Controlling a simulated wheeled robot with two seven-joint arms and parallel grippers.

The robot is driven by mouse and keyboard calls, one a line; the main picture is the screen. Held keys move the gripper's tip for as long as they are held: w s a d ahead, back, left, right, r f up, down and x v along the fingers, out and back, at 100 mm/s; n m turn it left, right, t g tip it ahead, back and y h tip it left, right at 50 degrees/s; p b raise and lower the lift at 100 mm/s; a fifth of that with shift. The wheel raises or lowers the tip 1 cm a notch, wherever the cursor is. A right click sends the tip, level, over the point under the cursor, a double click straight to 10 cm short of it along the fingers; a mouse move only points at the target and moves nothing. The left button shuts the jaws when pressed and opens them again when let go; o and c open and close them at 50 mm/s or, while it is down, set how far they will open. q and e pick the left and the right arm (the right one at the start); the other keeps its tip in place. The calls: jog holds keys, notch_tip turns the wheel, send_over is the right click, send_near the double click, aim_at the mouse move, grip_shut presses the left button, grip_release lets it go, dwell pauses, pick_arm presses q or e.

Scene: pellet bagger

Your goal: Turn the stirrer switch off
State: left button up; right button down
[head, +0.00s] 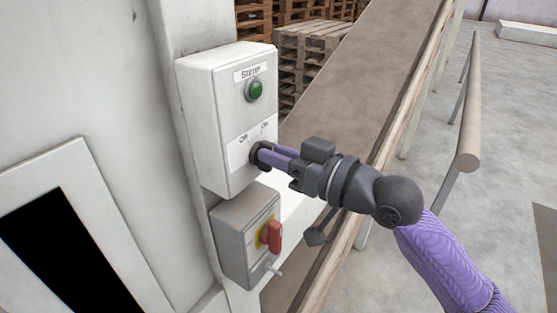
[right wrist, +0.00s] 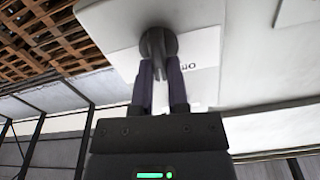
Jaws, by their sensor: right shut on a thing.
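The stirrer switch box (head: 224,117) is a white box on the machine's post, with a "Stirrer" label and a green round lamp or button (head: 254,90) near its top. Below is a white plate marked "Off" on the left and "On" on the right. The dark round stirrer switch (head: 257,155) sits under these marks, and it also shows in the right wrist view (right wrist: 157,42). My right gripper (head: 265,156) is shut on its knob; the fingers partly hide it, so I cannot tell for certain which mark it points to. My left gripper is not in view.
A grey box with a red rotary handle (head: 272,236) on a yellow plate is mounted just below. A sloping conveyor (head: 350,70) with a side rail runs behind my right arm. Wooden pallets (head: 305,58) are stacked behind. Open floor lies at the right.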

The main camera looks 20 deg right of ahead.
jog(key=shift+s+a+n+b, duration=0.1)
jog(key=shift+n+b, duration=0.2)
jog(key=shift+n, duration=1.6)
jog(key=shift+s+a+n+b, duration=0.1)
jog(key=shift+n+b, duration=0.15)
jog(key=shift+n, duration=1.65)
jog(key=c, duration=0.6)
grip_release()
